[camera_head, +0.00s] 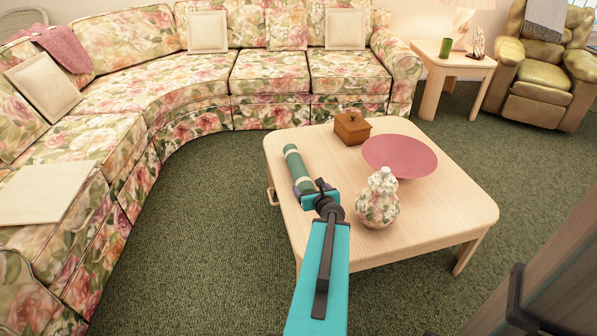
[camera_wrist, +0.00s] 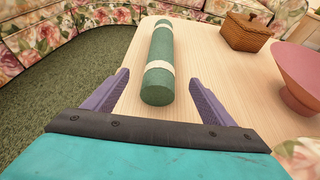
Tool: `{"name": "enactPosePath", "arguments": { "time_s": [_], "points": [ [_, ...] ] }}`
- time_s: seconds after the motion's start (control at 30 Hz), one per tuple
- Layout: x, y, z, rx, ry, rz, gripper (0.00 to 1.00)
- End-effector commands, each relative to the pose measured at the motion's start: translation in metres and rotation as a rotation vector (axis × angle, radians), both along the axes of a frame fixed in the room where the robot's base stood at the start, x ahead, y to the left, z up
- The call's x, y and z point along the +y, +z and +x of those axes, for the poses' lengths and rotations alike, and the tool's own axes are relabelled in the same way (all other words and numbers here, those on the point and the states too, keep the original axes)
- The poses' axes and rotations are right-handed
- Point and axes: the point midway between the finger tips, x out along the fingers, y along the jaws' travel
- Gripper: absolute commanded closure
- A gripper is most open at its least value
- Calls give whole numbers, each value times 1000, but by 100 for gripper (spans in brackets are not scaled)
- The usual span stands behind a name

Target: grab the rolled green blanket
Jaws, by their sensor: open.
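The rolled green blanket (camera_head: 297,168) lies on the left part of the light wood coffee table (camera_head: 440,222). It is a green roll with two pale bands. My gripper (camera_head: 317,188) is over the table at the near end of the roll. In the wrist view the blanket (camera_wrist: 158,66) lies lengthwise, pointing away from me. My gripper's purple fingers (camera_wrist: 158,90) are open, one on each side of the roll's near end, with gaps between. I cannot tell their exact height against the roll.
A pink bowl (camera_head: 400,154), a floral vase (camera_head: 378,203) and a brown woven box (camera_head: 352,128) stand on the table, right of the blanket. A floral sectional sofa (camera_head: 185,85) curves behind and left. Carpet is clear between sofa and table.

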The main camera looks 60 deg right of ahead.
Motion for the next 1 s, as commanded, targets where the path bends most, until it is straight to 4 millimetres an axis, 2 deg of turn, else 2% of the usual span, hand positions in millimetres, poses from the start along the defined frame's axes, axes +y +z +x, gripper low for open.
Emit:
{"name": "enactPosePath", "arguments": {
  "time_s": [1.0],
  "points": [
    [-13,-12,16,0,2,-2,22]
  ]
}}
